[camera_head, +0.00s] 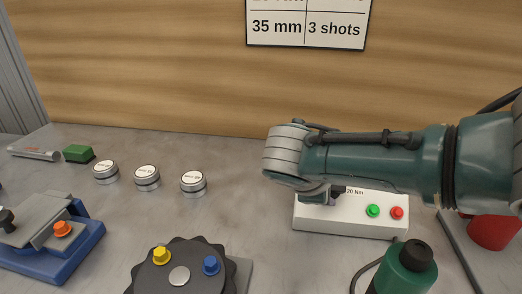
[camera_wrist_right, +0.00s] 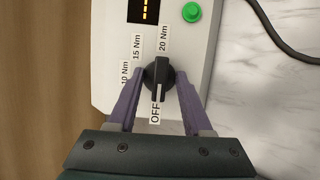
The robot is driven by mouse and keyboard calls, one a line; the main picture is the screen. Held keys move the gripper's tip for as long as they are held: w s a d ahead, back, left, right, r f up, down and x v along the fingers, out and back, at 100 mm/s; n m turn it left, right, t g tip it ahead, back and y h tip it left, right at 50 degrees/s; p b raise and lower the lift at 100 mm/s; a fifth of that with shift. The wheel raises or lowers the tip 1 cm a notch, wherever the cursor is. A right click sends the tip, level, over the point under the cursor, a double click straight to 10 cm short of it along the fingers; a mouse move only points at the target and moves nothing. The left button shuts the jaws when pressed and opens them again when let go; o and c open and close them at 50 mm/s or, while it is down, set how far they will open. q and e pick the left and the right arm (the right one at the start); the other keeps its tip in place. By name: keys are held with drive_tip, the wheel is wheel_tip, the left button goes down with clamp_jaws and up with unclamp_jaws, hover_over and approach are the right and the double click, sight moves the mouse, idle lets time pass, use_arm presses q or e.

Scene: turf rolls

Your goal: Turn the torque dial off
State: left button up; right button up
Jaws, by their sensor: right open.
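The torque dial (camera_wrist_right: 158,73) is a black knob on a white control box (camera_head: 345,221). In the right wrist view its white mark points down at the OFF label (camera_wrist_right: 155,113); labels for 10, 15 and 20 Nm lie round its other sides. My right gripper (camera_wrist_right: 160,76) is open, with one purple finger on each side of the dial. I cannot tell whether the fingers touch it. In the head view my right arm hides most of the dial. My left gripper is not in view.
The box has a green button (camera_head: 373,210) and a red button (camera_head: 397,213). A dark green tool (camera_head: 405,272) stands in front of it. A black round fixture (camera_head: 180,277), a blue fixture (camera_head: 50,250) and several silver discs (camera_head: 147,178) are to the left.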

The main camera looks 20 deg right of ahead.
drive_tip(key=p+v, duration=0.4)
drive_tip(key=v, duration=0.6)
